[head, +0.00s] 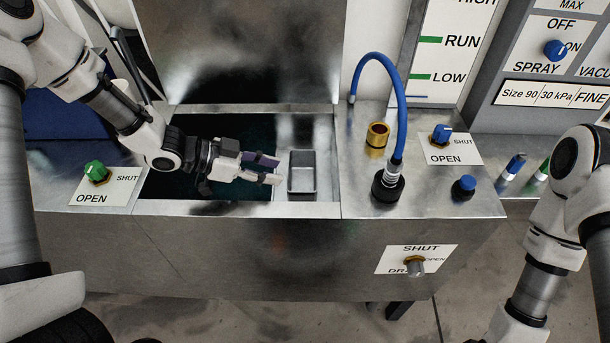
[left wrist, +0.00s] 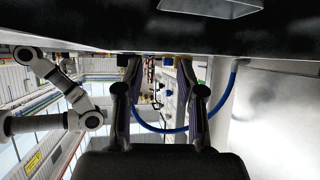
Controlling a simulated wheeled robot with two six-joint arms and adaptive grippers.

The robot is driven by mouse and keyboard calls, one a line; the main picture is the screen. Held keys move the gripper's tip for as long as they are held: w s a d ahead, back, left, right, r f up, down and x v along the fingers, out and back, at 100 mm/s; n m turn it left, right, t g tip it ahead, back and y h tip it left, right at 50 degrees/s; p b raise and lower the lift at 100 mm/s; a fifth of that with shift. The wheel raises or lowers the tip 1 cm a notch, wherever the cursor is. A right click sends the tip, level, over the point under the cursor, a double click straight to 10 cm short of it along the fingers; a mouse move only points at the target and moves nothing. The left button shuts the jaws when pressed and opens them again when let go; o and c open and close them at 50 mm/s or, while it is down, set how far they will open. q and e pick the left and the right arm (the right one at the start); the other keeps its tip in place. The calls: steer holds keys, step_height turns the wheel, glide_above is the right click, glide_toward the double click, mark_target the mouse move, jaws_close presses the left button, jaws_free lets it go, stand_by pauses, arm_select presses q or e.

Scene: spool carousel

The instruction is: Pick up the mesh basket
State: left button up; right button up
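A small grey rectangular open-topped container (head: 302,172), which looks like the basket, sits at the right end of the sink opening. Its mesh cannot be made out at this size. My left gripper (head: 273,169) reaches over the opening from the left, with its fingertips pointing at the container's left side. Its two fingers are apart with nothing between them. In the left wrist view the open fingers (left wrist: 158,68) show, and a grey rectangular shape (left wrist: 212,8), probably the container, is at the top edge. My right arm is at the right of the head view, its gripper out of frame.
The steel sink unit (head: 250,209) has a dark basin (head: 225,135) left of the container. A blue hose (head: 387,75) arches up right of the opening, near a brass fitting (head: 377,136). A green valve knob (head: 96,171) is at left. A raised steel panel (head: 240,50) stands behind.

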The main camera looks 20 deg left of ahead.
arm_select(q)
steer(key=d+f, duration=0.1)
steer(key=f, duration=0.2)
steer(key=w+d+f, duration=0.1)
steer(key=d+f, duration=0.1)
steer(key=w+d+f+b, duration=0.1)
steer(key=d+f, duration=0.1)
steer(key=f, duration=0.1)
steer(key=shift+w+d+f, duration=0.2)
steer(key=shift+w+f, duration=0.05)
steer(key=shift+f, duration=0.05)
steer(key=shift+w+d+f, duration=0.2)
steer(key=shift+w+d, duration=0.1)
steer(key=shift+s+r, duration=0.1)
jaws_close()
